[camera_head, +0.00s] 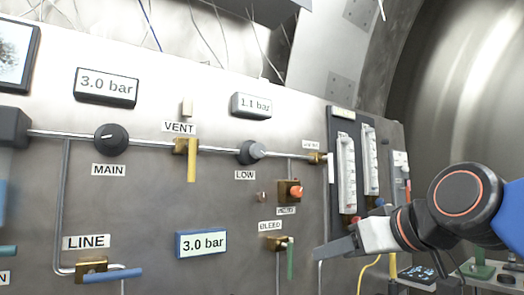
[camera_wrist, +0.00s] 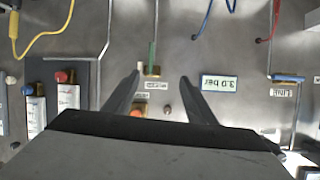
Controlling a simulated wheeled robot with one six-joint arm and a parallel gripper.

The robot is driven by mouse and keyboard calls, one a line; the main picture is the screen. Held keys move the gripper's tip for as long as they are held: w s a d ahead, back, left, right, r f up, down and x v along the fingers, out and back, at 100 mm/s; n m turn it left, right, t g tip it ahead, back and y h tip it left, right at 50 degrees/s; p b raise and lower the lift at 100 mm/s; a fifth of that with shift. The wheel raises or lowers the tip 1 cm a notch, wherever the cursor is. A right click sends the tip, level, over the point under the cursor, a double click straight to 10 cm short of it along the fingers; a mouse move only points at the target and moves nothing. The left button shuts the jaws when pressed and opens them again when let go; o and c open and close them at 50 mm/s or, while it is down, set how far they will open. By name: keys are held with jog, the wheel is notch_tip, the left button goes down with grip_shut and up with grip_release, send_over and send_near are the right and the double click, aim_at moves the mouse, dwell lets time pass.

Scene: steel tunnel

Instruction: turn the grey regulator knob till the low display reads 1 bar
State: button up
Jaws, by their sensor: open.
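The grey regulator knob (camera_head: 250,152), labelled LOW, sits on the pipe of the panel in the head view. The low display (camera_head: 252,105) above it reads 1.1 bar. My gripper (camera_head: 318,252) is at the lower right of the knob, clear of it, beside the BLEED valve. In the wrist view my gripper (camera_wrist: 160,78) has its two dark fingers spread apart with nothing between them in its grasp. The knob does not show in the wrist view.
The MAIN knob (camera_head: 111,140) and the yellow VENT handle (camera_head: 191,160) stand left of the grey knob. An orange-red knob (camera_head: 297,191) and the green BLEED handle (camera_head: 290,261) stick out below. Flow tubes (camera_head: 346,172) stand at the right. Other displays read 3.0 bar.

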jog(key=a+r+n+t+y, duration=0.1)
jog(key=a+r+t+y, duration=0.15)
jog(key=r, duration=0.85)
jog(key=a+r+n+t+y, duration=0.1)
jog(key=a+r+y, duration=0.15)
jog(key=r, duration=0.85)
jog(key=h, duration=0.1)
send_near(260, 150)
jog(key=shift+g, duration=0.25)
jog(key=x, duration=0.8)
jog(key=shift+w+a+r, duration=0.1)
jog(key=shift+w+r, duration=0.05)
jog(key=shift+w, duration=0.2)
jog(key=c, duration=1)
jog(key=shift+c, duration=0.2)
jog(key=shift+n, duration=0.4)
jog(key=shift+n, duration=0.4)
